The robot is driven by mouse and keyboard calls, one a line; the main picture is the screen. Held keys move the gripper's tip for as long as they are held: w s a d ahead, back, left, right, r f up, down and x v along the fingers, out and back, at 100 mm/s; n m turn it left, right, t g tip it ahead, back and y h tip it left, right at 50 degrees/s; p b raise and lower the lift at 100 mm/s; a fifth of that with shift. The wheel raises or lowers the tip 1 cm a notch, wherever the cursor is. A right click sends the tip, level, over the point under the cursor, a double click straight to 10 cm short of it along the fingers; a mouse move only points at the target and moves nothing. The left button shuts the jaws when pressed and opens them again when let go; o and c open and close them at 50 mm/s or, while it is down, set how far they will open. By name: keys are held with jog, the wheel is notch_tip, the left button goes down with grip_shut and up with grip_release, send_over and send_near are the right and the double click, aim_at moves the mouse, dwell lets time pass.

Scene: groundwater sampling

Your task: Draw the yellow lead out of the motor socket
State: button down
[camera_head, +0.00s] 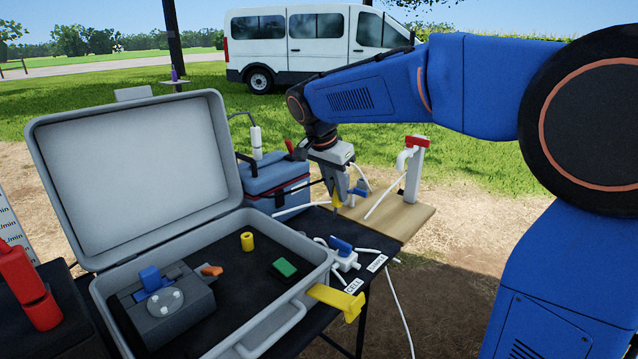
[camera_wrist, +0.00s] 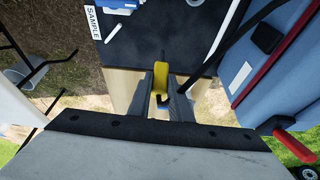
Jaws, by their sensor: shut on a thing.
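My gripper (camera_head: 337,200) is shut on a yellow piece (camera_head: 336,201), which looks like the end of the yellow lead, beyond the case near the far edge of the black table. In the wrist view the yellow piece (camera_wrist: 160,82) sits between my gripper's two fingers (camera_wrist: 161,92).
An open grey case (camera_head: 100,281) holds a yellow cylinder (camera_head: 247,241) and a green block (camera_head: 284,268). A blue-handled white valve (camera_head: 344,259) stands by its right side. A blue cooler (camera_head: 276,178) is close left of my gripper. A wooden board (camera_head: 405,218) with a red-topped post is right.

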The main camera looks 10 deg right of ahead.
jog(key=s+d+f+m+g+y, duration=0.1)
jog(key=s+f+m+g+y, duration=0.3)
jog(key=y, duration=0.4)
notch_tip(320, 180, up, 6)
jog(key=w+f+m+t+y, duration=0.1)
jog(key=w+m+t+y, duration=0.1)
jog(key=w+m+y, duration=0.15)
jog(key=f+y, duration=0.1)
jog(key=f, duration=0.1)
jog(key=w+d+f+t+y, duration=0.1)
jog(key=f, duration=0.1)
jog(key=d+f+m+y, duration=0.1)
jog(key=f, duration=0.1)
jog(key=shift+w+d+f+t+y, duration=0.1)
jog(key=shift+w+f+t+y, duration=0.05)
jog(key=shift+t+y, duration=0.15)
jog(key=shift+f, duration=2.45)
jog(key=shift+f, duration=0.85)
